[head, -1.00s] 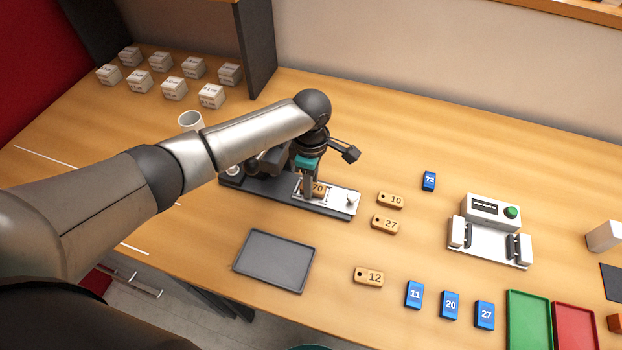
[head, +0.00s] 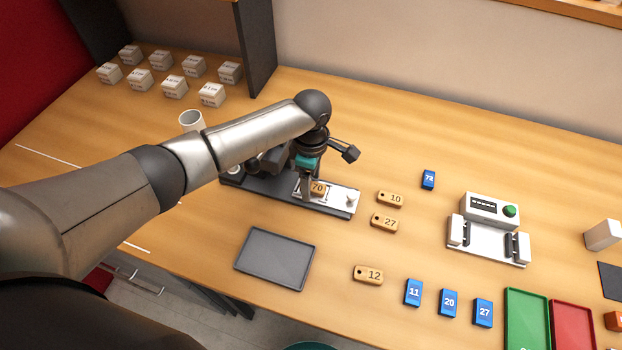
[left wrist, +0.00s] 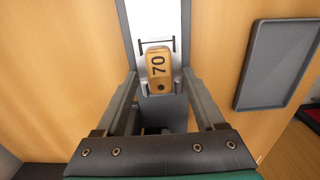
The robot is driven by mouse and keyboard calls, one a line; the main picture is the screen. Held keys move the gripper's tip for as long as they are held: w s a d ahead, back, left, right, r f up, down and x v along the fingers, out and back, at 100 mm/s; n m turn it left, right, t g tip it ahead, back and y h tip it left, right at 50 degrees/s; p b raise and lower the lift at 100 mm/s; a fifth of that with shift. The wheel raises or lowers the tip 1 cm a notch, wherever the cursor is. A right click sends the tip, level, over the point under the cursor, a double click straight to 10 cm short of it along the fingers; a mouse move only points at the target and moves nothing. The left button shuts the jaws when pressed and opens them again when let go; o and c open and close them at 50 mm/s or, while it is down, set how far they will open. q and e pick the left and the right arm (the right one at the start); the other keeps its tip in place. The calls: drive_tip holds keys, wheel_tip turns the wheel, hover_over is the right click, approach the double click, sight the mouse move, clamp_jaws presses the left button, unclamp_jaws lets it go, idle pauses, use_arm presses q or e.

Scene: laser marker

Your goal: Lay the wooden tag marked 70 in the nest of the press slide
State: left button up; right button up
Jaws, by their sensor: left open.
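The wooden tag marked 70 (left wrist: 159,62) lies on the pale plate of the press slide (head: 341,199), between the small dark brackets of the nest, in the left wrist view. It looks roughly lined up with them; whether it is fully seated I cannot tell. In the head view the tag (head: 318,188) is partly hidden by my fingers. My left gripper (left wrist: 160,76) is open, with its fingers apart on both sides of the tag's holed end. In the head view the left gripper (head: 307,189) points down over the slide. My right gripper is not in view.
Wooden tags marked 10 (head: 390,199), 27 (head: 384,222) and 12 (head: 368,275) lie right of the press. A grey tray (head: 275,259) lies in front. Several blue tags, a white device (head: 490,228), and green (head: 527,322) and red (head: 573,327) trays are at the right.

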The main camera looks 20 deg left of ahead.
use_arm(q)
wheel_tip(320, 180, up, 15)
drive_tip(key=p, duration=0.3)
drive_tip(key=shift+r, duration=0.15)
drive_tip(key=shift+s, duration=0.1)
idle(0.5)
